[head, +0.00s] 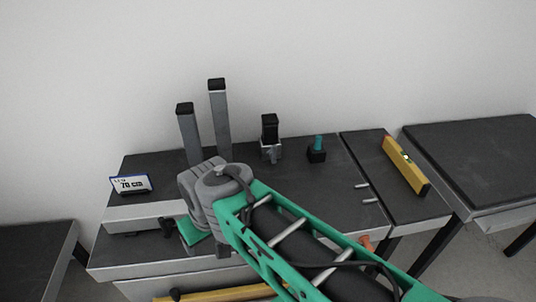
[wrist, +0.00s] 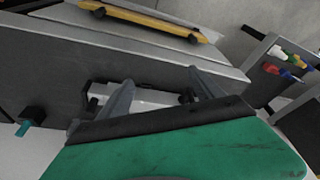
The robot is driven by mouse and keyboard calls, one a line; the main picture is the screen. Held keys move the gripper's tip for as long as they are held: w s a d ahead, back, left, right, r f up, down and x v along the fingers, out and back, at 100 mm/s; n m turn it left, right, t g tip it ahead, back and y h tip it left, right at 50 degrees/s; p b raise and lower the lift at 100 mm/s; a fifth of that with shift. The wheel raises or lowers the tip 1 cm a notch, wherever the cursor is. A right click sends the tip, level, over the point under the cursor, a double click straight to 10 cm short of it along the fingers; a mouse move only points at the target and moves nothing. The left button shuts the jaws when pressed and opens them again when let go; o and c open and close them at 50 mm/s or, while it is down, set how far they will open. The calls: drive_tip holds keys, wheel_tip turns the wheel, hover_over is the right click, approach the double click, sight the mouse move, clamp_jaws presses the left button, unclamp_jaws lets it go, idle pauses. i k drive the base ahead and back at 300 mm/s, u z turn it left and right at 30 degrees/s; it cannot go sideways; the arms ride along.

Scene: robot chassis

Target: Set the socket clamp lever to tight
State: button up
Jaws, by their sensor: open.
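A socket with a black post in a pale metal holder (head: 271,149) stands on the dark bench top, with a small grey part on its front that may be the clamp lever; its setting is too small to read. My gripper is at the front left of the bench in the head view, largely hidden by my arm. In the wrist view my gripper (wrist: 162,92) is open, its two grey fingers apart with nothing clearly held. A pale bar in a black frame (wrist: 150,98) shows beyond and between the fingers; I cannot tell whether they touch it.
Two tall grey posts (head: 188,135) (head: 219,115) stand behind my arm. A black block with a teal peg (head: 317,152) sits right of the socket. A sign (head: 130,185) stands at left. A yellow level (head: 406,165) lies at right; the right bench (head: 480,160) is clear.

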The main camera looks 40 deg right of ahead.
sight(273, 151)
drive_tip(key=z, duration=1.35)
drive_tip(key=i, duration=0.45)
drive_tip(key=u, duration=2.5)
